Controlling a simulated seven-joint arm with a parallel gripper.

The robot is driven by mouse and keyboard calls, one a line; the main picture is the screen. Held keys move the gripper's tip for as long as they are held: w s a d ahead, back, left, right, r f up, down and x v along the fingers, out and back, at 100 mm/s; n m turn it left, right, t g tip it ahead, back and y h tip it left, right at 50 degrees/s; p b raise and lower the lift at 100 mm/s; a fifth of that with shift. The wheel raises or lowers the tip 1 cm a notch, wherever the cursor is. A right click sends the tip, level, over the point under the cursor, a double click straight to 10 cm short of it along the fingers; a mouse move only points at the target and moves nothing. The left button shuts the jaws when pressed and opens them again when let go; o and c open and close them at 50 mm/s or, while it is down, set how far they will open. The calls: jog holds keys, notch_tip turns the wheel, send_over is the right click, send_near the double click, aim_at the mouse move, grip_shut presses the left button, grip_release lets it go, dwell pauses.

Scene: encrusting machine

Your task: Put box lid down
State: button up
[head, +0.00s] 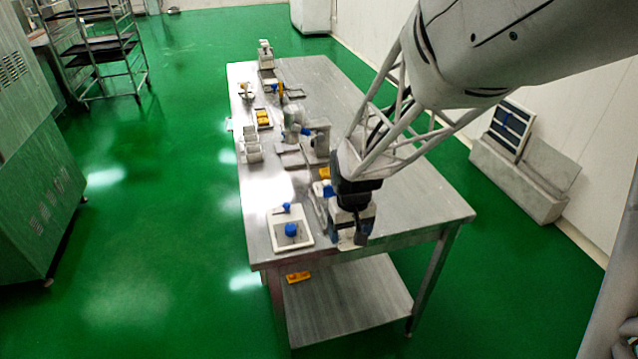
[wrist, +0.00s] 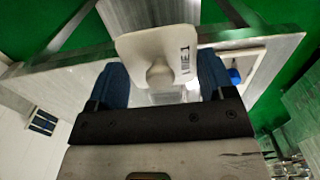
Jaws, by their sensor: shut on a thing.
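My gripper (wrist: 162,80) is shut on a white box lid (wrist: 152,45) in the wrist view. Its blue fingers stand on both sides of the lid's rounded knob, and dark lettering shows on the lid. In the head view my gripper (head: 350,236) is over the near end of the steel table, and the lid is hard to make out there. An open white box (head: 273,239) with blue things in it stands on the table to the left of my gripper. Part of it shows at the right in the wrist view (wrist: 254,54). The lid is apart from this box.
The steel table (head: 425,205) has bare room to the right of my gripper. Farther along stand machine parts (head: 318,137), a tray with yellow things (head: 262,117) and white containers (head: 251,149). A yellow item (head: 298,277) lies on the lower shelf (head: 350,305).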

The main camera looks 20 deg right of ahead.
dwell(0.6)
jog(key=w+a+r+n, duration=0.1)
jog(key=w+a, duration=0.2)
jog(key=w, duration=0.5)
jog(key=w+a+r+n, duration=0.1)
jog(key=w+a, duration=0.1)
jog(key=w, duration=0.7)
jog(key=n, duration=0.3)
send_over(273, 193)
jog(key=shift+s+f, duration=0.1)
jog(key=shift+f, duration=0.25)
jog(key=shift+f, duration=3.1)
jog(key=shift+f, duration=0.1)
jog(key=shift+f, duration=1.8)
jog(key=shift+f, duration=0.1)
